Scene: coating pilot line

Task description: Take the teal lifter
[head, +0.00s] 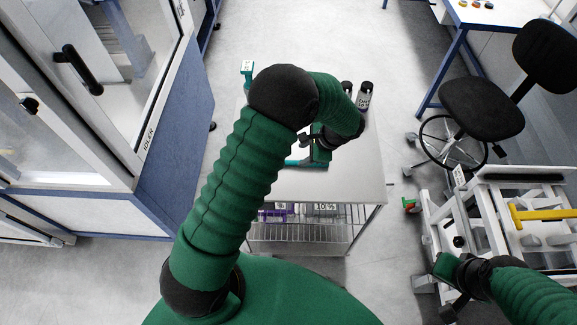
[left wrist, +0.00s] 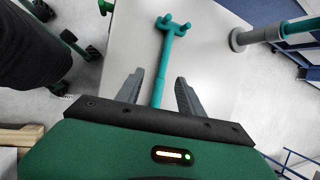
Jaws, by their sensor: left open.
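The teal lifter (left wrist: 170,45) shows in the left wrist view as a thin rod with a forked far end, over the pale table top. Its near part runs down between the two fingers of my left gripper (left wrist: 161,77), which is open with a gap on each side of the rod. In the head view my left gripper (head: 309,150) is over the table, largely hidden by my own arm. A teal piece (head: 293,163) shows beside it there, probably part of the lifter. My right gripper (head: 447,266) is at the lower right by the white frame; its fingers are unclear.
The table (head: 345,185) has a shelf below with boxes (head: 325,209). Dark-capped bottles (head: 364,96) stand at its back right. A teal post with a label (head: 247,70) stands at the back left. A black chair (head: 483,107) and a white frame (head: 520,190) are at right.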

